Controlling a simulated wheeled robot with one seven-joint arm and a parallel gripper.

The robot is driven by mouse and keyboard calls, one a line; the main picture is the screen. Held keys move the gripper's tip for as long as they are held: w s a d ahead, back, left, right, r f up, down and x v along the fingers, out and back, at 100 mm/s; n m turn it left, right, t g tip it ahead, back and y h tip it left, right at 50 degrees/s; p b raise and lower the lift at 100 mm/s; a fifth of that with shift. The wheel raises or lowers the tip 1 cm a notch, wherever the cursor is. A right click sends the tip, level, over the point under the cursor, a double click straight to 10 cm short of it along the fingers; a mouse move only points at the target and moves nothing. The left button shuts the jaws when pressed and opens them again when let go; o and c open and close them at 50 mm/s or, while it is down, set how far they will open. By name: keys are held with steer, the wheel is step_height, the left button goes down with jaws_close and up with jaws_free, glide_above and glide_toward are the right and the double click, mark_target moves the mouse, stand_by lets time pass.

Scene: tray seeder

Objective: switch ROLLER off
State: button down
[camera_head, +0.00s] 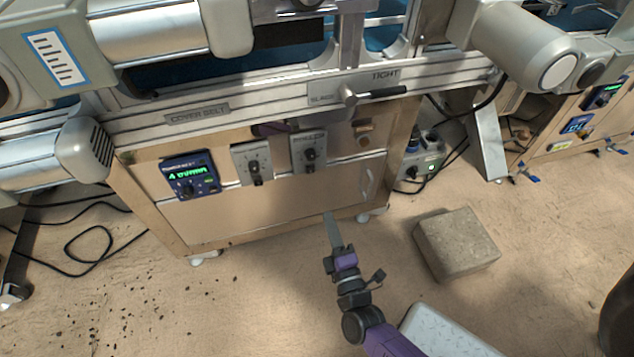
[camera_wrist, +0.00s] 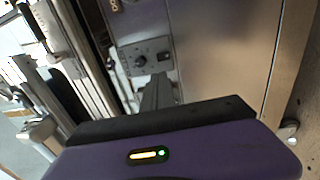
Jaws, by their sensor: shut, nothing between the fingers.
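Two grey switch boxes sit on the front of the wooden cabinet (camera_head: 270,208): a left one (camera_head: 240,153) and a right one (camera_head: 298,140), each with a dark knob. Their small labels are too blurred to read, so I cannot tell which is ROLLER. My gripper (camera_head: 328,216) is shut and empty, its thin fingers pointing up at the cabinet, below and right of the right box in the picture. In the wrist view my gripper (camera_wrist: 158,84) points toward a grey panel with a dark knob (camera_wrist: 140,61); whether they touch is unclear.
A blue unit with a green display (camera_head: 190,174) is left of the boxes. A metal rail with a handle (camera_head: 384,93) runs above. A grey socket box with cables (camera_head: 424,164) is right of the cabinet. A stone-like block (camera_head: 456,242) lies on the floor at right.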

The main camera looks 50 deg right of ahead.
mark_target(312, 168)
steer(key=b+x, duration=0.4)
steer(key=x, duration=1)
steer(key=shift+r, duration=0.15)
